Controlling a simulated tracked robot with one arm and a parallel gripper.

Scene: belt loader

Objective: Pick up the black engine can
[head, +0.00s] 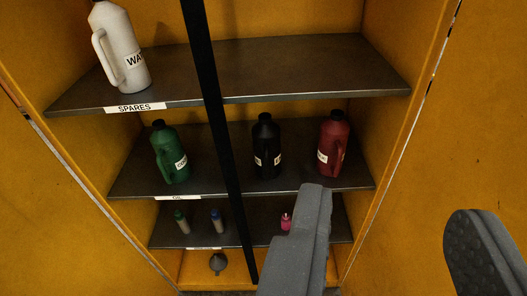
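The black engine can (267,148) stands upright on the middle shelf (220,172) of a yellow cabinet, between a green can and a red can. It has a white label and a black cap. My gripper (395,215) is in the lower right of the head view, its two grey fingers wide apart with nothing between them. It is apart from the black can, and the left finger shows just below and right of it. The left finger hides part of the lower shelf.
A green can (172,155) and a red can (332,144) share the shelf. A white can (118,50) stands on the shelf above. Small bottles (217,221) are on the shelf below. A black vertical bar (212,95) crosses the front, left of the black can.

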